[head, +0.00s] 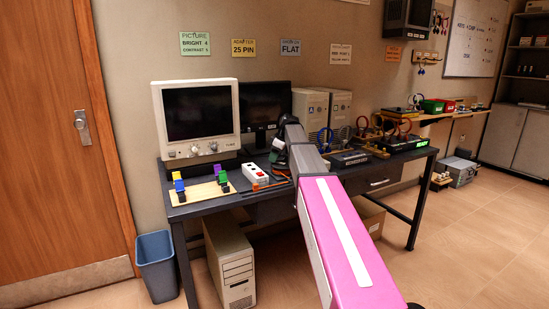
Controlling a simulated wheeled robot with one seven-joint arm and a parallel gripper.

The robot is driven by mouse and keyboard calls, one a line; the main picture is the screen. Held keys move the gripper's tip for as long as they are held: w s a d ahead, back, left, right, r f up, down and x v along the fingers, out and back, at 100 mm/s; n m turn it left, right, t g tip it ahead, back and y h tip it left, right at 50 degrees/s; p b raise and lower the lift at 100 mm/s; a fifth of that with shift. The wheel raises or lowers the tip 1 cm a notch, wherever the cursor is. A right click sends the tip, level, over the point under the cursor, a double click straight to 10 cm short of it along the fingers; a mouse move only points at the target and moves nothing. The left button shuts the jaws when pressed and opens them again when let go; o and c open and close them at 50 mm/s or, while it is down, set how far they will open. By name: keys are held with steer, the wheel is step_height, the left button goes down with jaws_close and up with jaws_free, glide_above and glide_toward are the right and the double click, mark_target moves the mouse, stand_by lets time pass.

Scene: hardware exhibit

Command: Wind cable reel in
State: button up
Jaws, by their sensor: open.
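I cannot clearly make out a cable reel; it may be hidden behind my arm or too small to tell. An orange cable-like strip (268,185) lies on the dark desk (232,203), beside a white power strip (255,175) with red switches. Coiled cable loops (325,140) in blue and red stand on the desk right of my arm. My gripper (280,160) is a small dark shape over the desk, just right of the power strip. It is open, and I see nothing held in it. My pink arm hides the desk's middle.
A CRT monitor (197,120) and a board with coloured blocks (199,191) are on the desk's left. Beige computer cases (310,108) stand behind my arm. A blue bin (156,266) and a computer tower (230,262) are on the floor.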

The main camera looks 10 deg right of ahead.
steer(key=shift+f, duration=0.1)
jaws_close()
